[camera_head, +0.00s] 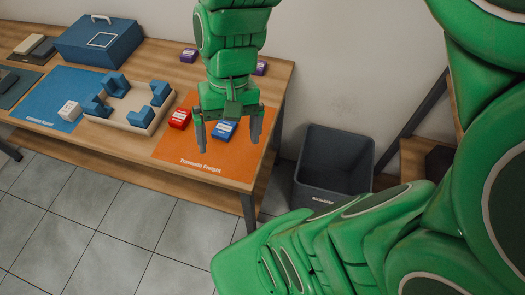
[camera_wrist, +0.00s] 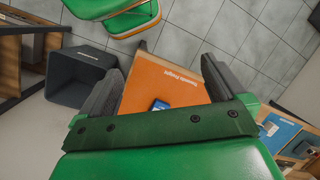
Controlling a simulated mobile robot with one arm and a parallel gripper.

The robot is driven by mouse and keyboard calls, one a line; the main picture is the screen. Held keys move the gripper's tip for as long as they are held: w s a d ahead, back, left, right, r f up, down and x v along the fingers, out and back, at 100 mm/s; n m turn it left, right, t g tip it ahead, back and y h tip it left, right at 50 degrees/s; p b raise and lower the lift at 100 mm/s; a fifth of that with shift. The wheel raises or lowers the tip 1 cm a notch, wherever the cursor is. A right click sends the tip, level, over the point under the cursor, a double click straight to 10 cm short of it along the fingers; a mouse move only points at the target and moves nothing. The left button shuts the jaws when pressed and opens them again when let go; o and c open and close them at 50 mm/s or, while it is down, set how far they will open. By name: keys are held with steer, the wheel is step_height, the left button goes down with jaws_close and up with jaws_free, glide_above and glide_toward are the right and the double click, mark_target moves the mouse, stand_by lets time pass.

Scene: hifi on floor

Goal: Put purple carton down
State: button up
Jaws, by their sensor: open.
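My gripper (camera_head: 228,136) is open, fingers pointing down, above the orange mat (camera_head: 190,151) at the table's right end. Nothing shows between its fingers, which also appear in the wrist view (camera_wrist: 162,66). One purple carton (camera_head: 189,55) lies at the back of the table behind the mat.
A tray with blue blocks (camera_head: 130,117) stands left of the orange mat. A blue mat (camera_head: 62,82) holds a white cube (camera_head: 70,111). A blue case (camera_head: 99,43) is at the back left. A dark bin (camera_head: 333,165) stands on the floor right of the table.

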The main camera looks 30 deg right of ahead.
steer(key=s+d+n+h, duration=0.2)
steer(key=s+d, duration=0.1)
steer(key=s, duration=0.3)
steer(key=shift+s+d+f, duration=0.2)
steer(key=shift+s+d, duration=0.1)
steer(key=shift+s, duration=0.1)
steer(key=shift+o, duration=0.2)
steer(key=w+a+n+t, duration=0.1)
steer(key=w+a+n, duration=0.25)
steer(key=w, duration=0.95)
steer(key=w+a+n, duration=0.3)
steer(key=w+a, duration=0.1)
steer(key=w, duration=0.9)
steer(key=w+a+n+t, duration=0.1)
steer(key=w+a+n, duration=0.2)
steer(key=w, duration=1)
step_height(320, 180, down, 10)
steer(key=shift+w+a+f, duration=0.15)
steer(key=shift+w, duration=0.2)
steer(key=shift+m, duration=0.25)
